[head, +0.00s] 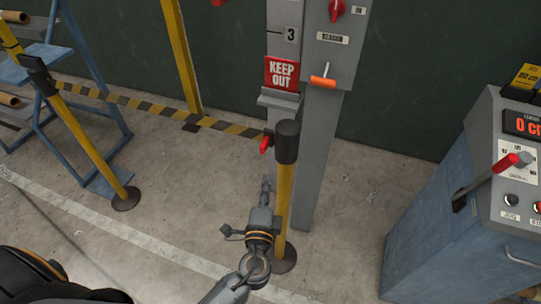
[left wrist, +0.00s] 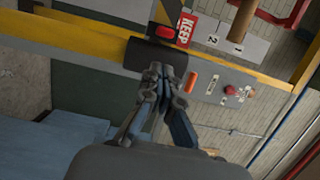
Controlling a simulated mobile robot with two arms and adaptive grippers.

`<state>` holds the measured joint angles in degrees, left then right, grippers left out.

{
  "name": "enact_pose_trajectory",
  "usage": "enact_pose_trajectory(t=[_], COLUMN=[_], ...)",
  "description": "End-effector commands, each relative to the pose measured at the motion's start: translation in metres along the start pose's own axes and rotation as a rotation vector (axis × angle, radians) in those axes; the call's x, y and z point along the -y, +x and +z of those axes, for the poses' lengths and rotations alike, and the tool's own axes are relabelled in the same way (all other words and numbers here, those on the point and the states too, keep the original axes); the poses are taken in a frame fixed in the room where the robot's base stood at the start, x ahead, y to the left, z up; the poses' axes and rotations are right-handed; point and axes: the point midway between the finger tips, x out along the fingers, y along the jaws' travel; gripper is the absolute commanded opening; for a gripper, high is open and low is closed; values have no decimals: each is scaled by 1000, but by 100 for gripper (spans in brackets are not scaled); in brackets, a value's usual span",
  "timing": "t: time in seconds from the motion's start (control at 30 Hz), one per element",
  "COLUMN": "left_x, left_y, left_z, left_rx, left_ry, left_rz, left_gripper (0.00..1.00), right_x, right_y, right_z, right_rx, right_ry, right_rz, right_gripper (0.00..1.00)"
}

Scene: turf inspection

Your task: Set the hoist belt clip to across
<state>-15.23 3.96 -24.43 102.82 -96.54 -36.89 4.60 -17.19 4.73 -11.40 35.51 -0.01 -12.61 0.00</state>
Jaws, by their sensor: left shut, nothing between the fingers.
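The yellow post (head: 284,205) stands upright in the middle of the head view with a black head (head: 287,142). The small red clip (head: 265,145) sits on the left side of that head, where the striped belt ends. In the left wrist view the red clip (left wrist: 166,32) shows at the edge of the black head (left wrist: 145,57). My left gripper (head: 266,182) is below the clip and apart from it in the head view. In the left wrist view its fingers (left wrist: 162,70) are together and empty, overlapping the black head. Whether they touch it I cannot tell. My right gripper is not in view.
The striped belt (head: 165,112) runs left to another yellow post (head: 85,137). Behind stands a grey column with a KEEP OUT sign (head: 282,73) and an orange handle (head: 322,82). A blue-grey console (head: 435,220) stands at right. The floor between is clear.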

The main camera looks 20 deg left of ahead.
Motion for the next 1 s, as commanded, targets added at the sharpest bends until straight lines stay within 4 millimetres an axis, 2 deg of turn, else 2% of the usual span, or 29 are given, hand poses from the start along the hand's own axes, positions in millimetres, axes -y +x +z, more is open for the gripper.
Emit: enact_pose_trajectory(t=[0.17, 0.5, 0.7, 1.0], left_x=[1, 3, 1, -1], left_y=[8, 66, 92, 101], left_z=[0, 0, 0, 0], left_rx=[1, 1, 0, 0], left_ry=[0, 1, 0, -1], left_rz=[0, 0, 1, 2], left_gripper=[0, 0, 0, 0], right_x=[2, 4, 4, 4], right_y=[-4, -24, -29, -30], right_z=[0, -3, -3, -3], right_rx=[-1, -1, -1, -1], right_ry=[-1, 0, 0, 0], right_rz=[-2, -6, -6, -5], right_gripper=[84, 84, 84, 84])
